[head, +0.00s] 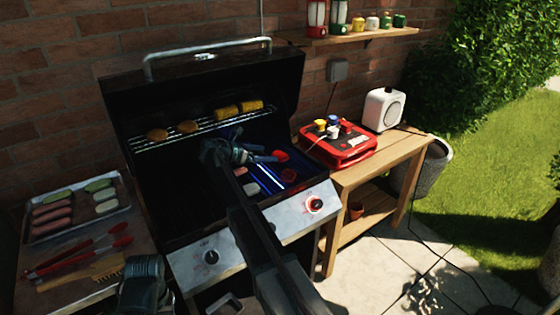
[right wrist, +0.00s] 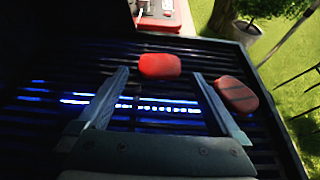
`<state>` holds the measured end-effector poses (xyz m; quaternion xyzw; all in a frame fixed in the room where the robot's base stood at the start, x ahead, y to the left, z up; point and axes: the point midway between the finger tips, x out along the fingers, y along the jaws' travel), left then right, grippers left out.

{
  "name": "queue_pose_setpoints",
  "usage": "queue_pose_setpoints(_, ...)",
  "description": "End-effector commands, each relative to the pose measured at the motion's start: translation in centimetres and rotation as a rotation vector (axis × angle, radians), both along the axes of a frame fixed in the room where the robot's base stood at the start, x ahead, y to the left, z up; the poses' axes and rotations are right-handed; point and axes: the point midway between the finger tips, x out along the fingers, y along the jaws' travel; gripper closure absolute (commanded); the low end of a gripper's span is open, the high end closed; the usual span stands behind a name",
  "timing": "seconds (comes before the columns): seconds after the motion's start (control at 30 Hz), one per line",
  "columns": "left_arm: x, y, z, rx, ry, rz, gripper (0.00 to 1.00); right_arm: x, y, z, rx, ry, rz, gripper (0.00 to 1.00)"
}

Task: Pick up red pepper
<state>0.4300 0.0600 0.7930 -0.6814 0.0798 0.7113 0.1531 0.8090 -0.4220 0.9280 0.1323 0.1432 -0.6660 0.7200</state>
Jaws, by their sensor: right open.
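A bright red pepper piece (head: 281,155) lies on the right part of the grill grate, just past my right gripper's fingertips. It also shows in the right wrist view (right wrist: 159,66), ahead of the gap between the fingers. My right gripper (head: 262,156) is open and empty, low over the grate; its two fingers (right wrist: 160,76) are spread apart in the wrist view. A darker red-brown piece (head: 289,175) lies nearer the front; in the wrist view it is right of the right finger (right wrist: 237,95). Part of my left gripper (head: 145,285) shows at the bottom left; its fingers cannot be made out.
The open grill lid (head: 285,80) stands behind, with a warming rack (head: 180,138) holding corn and patties. Left are a food tray (head: 122,190) and tongs (head: 75,258). A red case (head: 350,157) sits on the right table.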

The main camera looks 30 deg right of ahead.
Motion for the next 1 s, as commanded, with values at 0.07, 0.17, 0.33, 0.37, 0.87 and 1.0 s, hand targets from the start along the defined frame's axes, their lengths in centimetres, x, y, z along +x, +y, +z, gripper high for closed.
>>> queue_pose_setpoints(0.07,0.0,0.0,-0.2,0.0,0.0,0.0,0.5,0.0,-0.3,-0.2,0.0,0.0,0.0,0.0)
queue_pose_setpoints(0.17,0.0,0.0,-0.1,0.0,0.0,0.0,0.5,0.0,-0.4,-0.1,0.0,0.0,0.001,0.0)
queue_pose_setpoints(0.33,0.0,0.0,-0.6,0.0,0.0,0.0,0.5,0.0,-0.8,-0.6,0.0,0.0,0.0,0.0)
queue_pose_setpoints(0.37,0.0,0.0,-0.8,0.0,0.0,0.0,0.5,0.0,-1.1,-0.8,0.0,0.0,-0.001,0.0)
queue_pose_setpoints(0.87,0.0,0.0,-2.5,0.0,0.0,0.0,0.5,0.2,-5.0,-2.6,0.0,0.0,0.001,0.0)
queue_pose_setpoints(1.0,0.0,0.0,-2.5,0.0,0.0,0.0,0.5,0.2,-4.9,-2.5,0.0,0.0,0.0,0.16)
